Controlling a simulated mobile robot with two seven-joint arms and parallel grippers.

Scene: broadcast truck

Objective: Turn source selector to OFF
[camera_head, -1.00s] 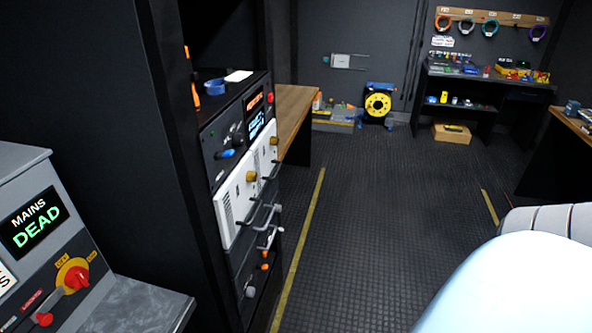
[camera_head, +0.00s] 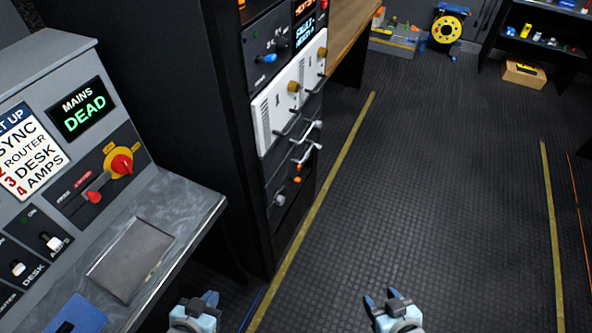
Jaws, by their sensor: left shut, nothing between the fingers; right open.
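A red rotary knob (camera_head: 122,165) on a round yellow plate sits on the grey sloped console at the left; it looks like the source selector. Small yellow labels stand beside the plate, too small to read, so I cannot tell its setting. A display (camera_head: 82,110) above reads "MAINS DEAD". My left gripper (camera_head: 206,298) is shut and empty at the bottom edge, below and right of the knob and well apart from it. My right gripper (camera_head: 383,298) is open and empty over the floor.
The console has a grey ledge (camera_head: 190,205) with a flat plate (camera_head: 130,260), and toggle switches (camera_head: 50,241) at left. A tall black rack (camera_head: 262,125) with protruding handles stands right of it. The dark floor (camera_head: 440,190) on the right is open. A yellow reel (camera_head: 446,28) stands far back.

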